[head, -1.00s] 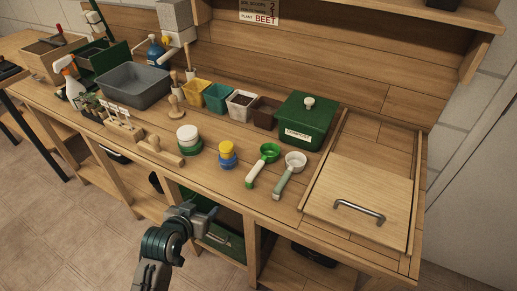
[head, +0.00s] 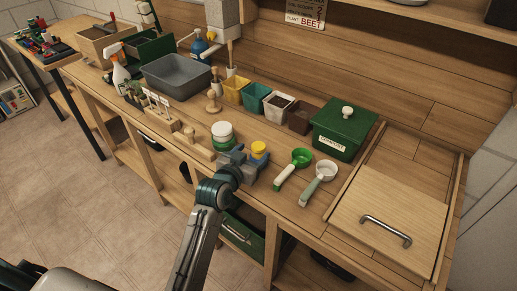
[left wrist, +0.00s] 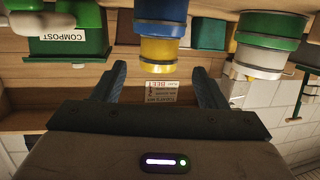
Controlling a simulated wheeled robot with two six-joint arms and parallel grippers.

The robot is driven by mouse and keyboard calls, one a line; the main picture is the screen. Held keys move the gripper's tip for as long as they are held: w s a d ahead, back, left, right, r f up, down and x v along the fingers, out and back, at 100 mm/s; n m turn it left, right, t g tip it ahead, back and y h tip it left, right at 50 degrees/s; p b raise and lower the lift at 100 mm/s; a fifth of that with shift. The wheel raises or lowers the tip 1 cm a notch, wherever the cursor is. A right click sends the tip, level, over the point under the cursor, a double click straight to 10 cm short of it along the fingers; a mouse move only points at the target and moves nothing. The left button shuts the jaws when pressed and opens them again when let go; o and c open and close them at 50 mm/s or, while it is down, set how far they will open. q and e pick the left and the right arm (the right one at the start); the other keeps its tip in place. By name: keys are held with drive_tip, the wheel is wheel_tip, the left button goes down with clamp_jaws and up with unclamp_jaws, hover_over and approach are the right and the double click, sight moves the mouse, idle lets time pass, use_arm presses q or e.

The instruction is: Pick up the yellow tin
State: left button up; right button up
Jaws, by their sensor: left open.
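The yellow tin (head: 258,148) stands on top of a blue tin (left wrist: 160,12) on the bench. In the left wrist view, which is upside down, the yellow tin (left wrist: 161,50) shows between and beyond my two fingertips. My left gripper (head: 243,164) is open and empty at the near side of this stack, and it hides most of the blue tin in the head view. I cannot tell whether a finger touches the yellow tin. My right gripper is not in view.
A white-and-green tin stack (head: 222,133) stands close left of my gripper. A green scoop (head: 301,157) and a white scoop (head: 326,171) lie to the right. Behind are small pots (head: 279,106) and a green compost box (head: 343,131). A wooden board with a handle (head: 390,212) lies at the right.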

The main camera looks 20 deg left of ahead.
sight(255, 151)
use_arm(q)
drive_tip(key=p+x, duration=0.1)
drive_tip(key=x, duration=0.2)
drive_tip(key=shift+w+d+f, duration=0.1)
drive_tip(key=shift+w+d, duration=0.05)
drive_tip(key=shift+w, duration=0.1)
drive_tip(key=shift+w+d+f, duration=0.1)
drive_tip(key=shift+w+f, duration=0.15)
drive_tip(key=shift+w, duration=0.3)
drive_tip(key=shift+s, duration=0.1)
drive_tip(key=c, duration=1.2)
drive_tip(key=shift+r, duration=0.1)
